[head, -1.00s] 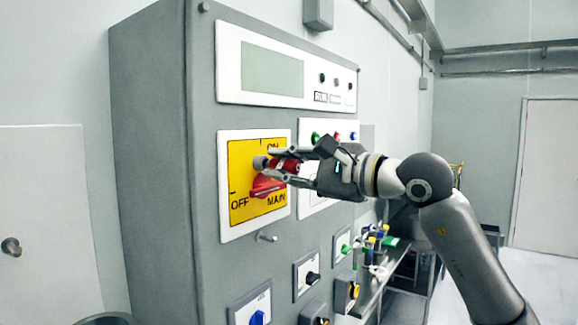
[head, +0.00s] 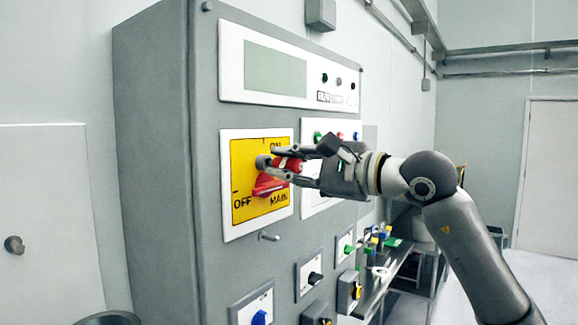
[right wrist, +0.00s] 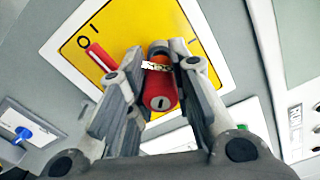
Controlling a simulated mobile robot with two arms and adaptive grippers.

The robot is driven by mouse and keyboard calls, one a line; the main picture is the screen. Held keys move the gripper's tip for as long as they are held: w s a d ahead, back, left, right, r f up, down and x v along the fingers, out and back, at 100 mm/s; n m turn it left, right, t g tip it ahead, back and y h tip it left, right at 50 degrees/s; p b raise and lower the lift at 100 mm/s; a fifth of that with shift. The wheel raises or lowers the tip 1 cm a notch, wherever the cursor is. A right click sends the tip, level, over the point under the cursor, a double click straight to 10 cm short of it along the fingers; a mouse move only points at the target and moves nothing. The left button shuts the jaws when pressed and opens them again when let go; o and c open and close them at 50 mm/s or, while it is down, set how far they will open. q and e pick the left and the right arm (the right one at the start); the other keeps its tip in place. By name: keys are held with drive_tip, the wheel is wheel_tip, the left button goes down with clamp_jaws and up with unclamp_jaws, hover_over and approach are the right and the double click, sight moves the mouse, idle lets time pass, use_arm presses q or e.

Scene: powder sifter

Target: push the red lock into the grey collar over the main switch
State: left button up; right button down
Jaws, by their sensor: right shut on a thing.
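The main switch is a red handle (head: 268,186) on a yellow plate (head: 243,214) on the cabinet front; the handle also shows in the right wrist view (right wrist: 103,57). The grey collar (head: 262,161) sits above the handle. My right gripper (head: 285,164) is shut on the red lock (head: 289,163), with fingers on both sides of it. In the right wrist view the lock (right wrist: 159,92) points at the plate, its keyhole end toward me. The lock's front end is at or close to the collar; I cannot tell how far in it is. My left gripper is not in view.
A hook-like peg (head: 269,237) sticks out below the plate. Smaller switches, one with a blue knob (head: 259,317), are lower on the cabinet. A bench (head: 379,289) with coloured items stands behind at the right.

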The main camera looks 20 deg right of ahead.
drive_tip(key=shift+x, duration=0.9)
idle(0.6)
drive_tip(key=c, duration=1.2)
unclamp_jaws()
drive_tip(key=shift+s+d, duration=0.1)
drive_tip(key=shift+s, duration=0.05)
drive_tip(key=v, duration=1.1)
drive_tip(key=shift+s+d, duration=0.2)
drive_tip(key=shift+s, duration=0.1)
